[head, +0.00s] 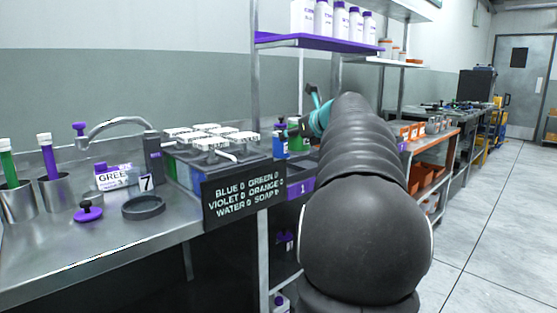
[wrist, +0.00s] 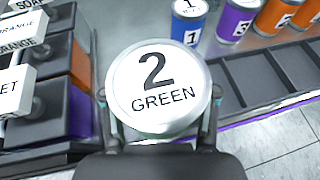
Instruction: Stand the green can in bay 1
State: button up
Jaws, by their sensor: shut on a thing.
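The green can (wrist: 160,85) has a white lid reading "2 GREEN" and fills the middle of the wrist view, seen from above. My gripper (wrist: 160,108) is shut around it, with a finger on each side. In the head view my gripper (head: 301,129) is beyond the dye tanks, largely hidden by my arm. A row of dark empty bays (wrist: 262,70) lies right of the can in the wrist view. A purple label with a "1" (head: 304,187) is on the bench front in the head view. The can hides what is directly beneath it.
A blue can marked 1 (wrist: 190,38), a purple can marked 3 (wrist: 237,22) and orange cans (wrist: 275,16) stand behind the bays. A shelf post (head: 256,100) rises near my arm.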

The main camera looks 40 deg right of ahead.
aim_at(295, 151)
jog(key=w+f, duration=0.1)
jog(key=w+a, duration=0.1)
jog(key=w, duration=0.1)
jog(key=w+f, duration=0.1)
jog(key=shift+w+a+f, duration=0.15)
jog(key=shift+a+f, duration=0.2)
jog(key=shift+a, duration=0.05)
jog(key=shift+f+b, duration=0.7)
jog(key=shift+f, duration=1.3)
jog(key=shift+f, duration=0.1)
jog(key=o, duration=1.5)
jog(key=shift+f, duration=0.1)
jog(key=shift+c, duration=0.2)
jog(key=shift+r, duration=0.2)
jog(key=v, duration=1.2)
jog(key=shift+f, duration=0.1)
